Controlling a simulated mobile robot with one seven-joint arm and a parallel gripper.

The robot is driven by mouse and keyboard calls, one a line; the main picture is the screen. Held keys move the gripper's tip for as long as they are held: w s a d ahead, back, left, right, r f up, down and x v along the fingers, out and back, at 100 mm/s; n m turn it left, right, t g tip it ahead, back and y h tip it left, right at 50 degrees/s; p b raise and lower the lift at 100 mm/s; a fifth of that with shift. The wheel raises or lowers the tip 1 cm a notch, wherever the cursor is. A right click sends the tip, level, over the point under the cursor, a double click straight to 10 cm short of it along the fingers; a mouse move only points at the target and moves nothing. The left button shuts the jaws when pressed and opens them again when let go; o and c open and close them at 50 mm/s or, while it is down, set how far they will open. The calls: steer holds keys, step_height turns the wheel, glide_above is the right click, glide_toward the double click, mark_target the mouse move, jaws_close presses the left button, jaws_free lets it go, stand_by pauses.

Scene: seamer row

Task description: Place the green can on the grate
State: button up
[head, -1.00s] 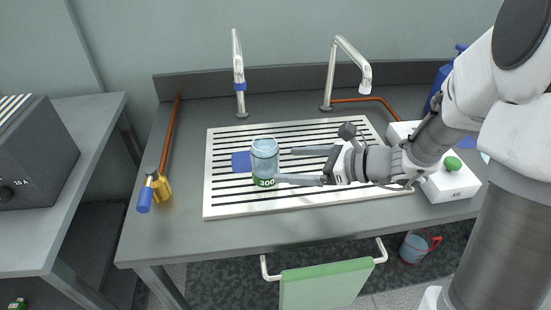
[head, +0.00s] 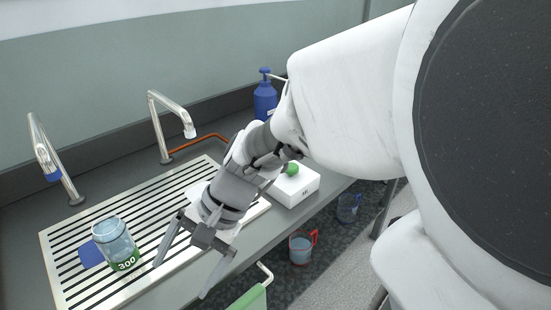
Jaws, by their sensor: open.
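The can (head: 116,243) is a clear bluish vessel with a green band marked "300" around its base. It stands upright on the slatted grate (head: 66,283), towards its left part, beside a blue square patch (head: 91,254). My gripper (head: 180,281) is open and empty, to the right of the can and near the grate's front edge. Its two fingers are spread and point down and towards the front. The nearer finger is apart from the can in the picture.
Two metal taps (head: 173,116) stand behind the grate. A white box (head: 296,186) with a green button and a blue pump bottle (head: 265,96) are to the right.

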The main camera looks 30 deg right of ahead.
steer(key=s+d+r+n+t+h, duration=0.4)
steer(key=d+r+n+t+h, duration=0.1)
steer(key=d+r+n+h, duration=0.2)
steer(key=d+r+n, duration=0.1)
steer(key=d+n, duration=0.1)
steer(key=d, duration=0.1)
steer(key=shift+d, duration=0.25)
